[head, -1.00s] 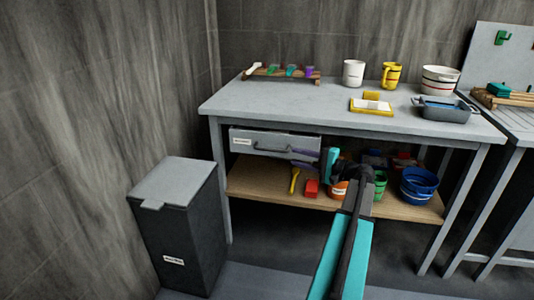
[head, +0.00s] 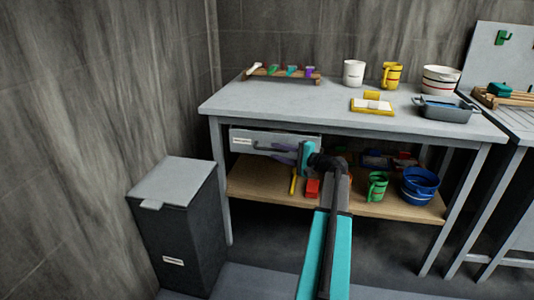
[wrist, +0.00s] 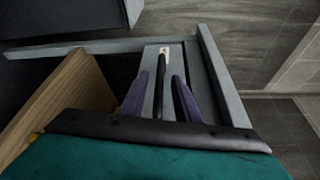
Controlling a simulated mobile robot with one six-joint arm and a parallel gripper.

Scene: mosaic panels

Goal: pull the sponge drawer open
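The grey drawer (head: 300,139) sits under the left part of the tabletop, its front near the table's front edge, and looks closed. It carries a small white label, too small to read, and a dark bar handle (head: 262,148). In the wrist view the drawer front (wrist: 150,62) stands on end, with the handle (wrist: 163,72) between the two purple fingers. My gripper (head: 283,153) is open at the right part of the handle, one finger on each side with gaps showing. I cannot tell how deep the handle is between them.
The grey table (head: 300,105) holds cups, a rack and a tray on top. The wooden shelf (head: 260,190) below holds a red block (head: 313,188), a green cup (head: 377,186) and blue buckets (head: 420,184). A dark bin (head: 180,230) stands at left. Floor before the drawer is mostly clear.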

